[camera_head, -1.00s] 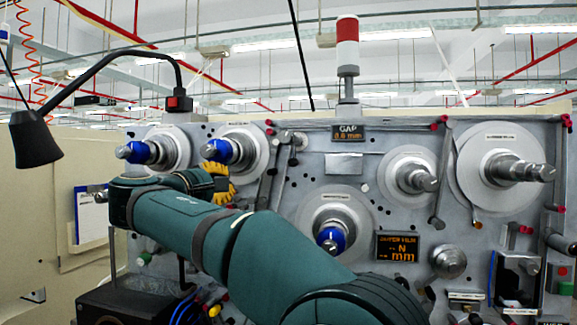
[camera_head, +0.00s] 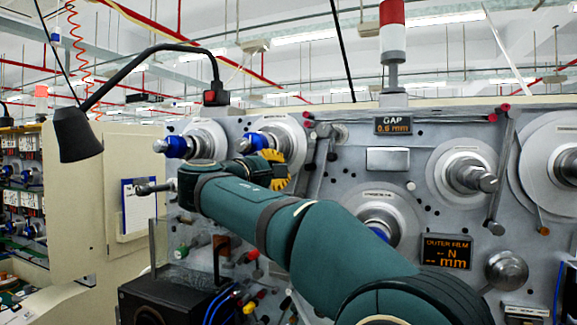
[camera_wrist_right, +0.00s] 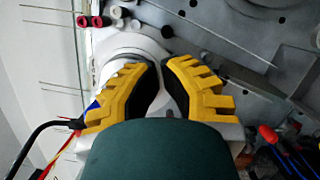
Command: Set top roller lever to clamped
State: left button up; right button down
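My right gripper (camera_head: 273,168) is at the upper left of the machine panel, just below a spindle with a blue collar (camera_head: 254,142). The right wrist view shows its two yellow fingers (camera_wrist_right: 160,62) with black pads, a narrow gap between their tips and nothing clearly held. Just right of it in the head view, a grey lever bar (camera_head: 321,155) slants down the panel. My left gripper is out of view.
A round plate with a spindle (camera_head: 470,177) and a larger disc (camera_head: 558,160) are on the right. A GAP display (camera_head: 393,125) is at the top. A black lamp (camera_head: 78,133) hangs at left above a clipboard (camera_head: 138,203). My arm hides the lower middle panel.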

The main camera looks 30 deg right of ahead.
jog(key=p+x, duration=0.2)
jog(key=x, duration=0.6)
jog(key=shift+w+d, duration=0.1)
jog(key=shift+d, duration=0.1)
jog(key=s+d, duration=0.1)
jog(key=s+d+r, duration=0.1)
jog(key=shift+s+d, duration=0.15)
jog(key=shift+s, duration=0.25)
jog(key=shift+s+r, duration=0.1)
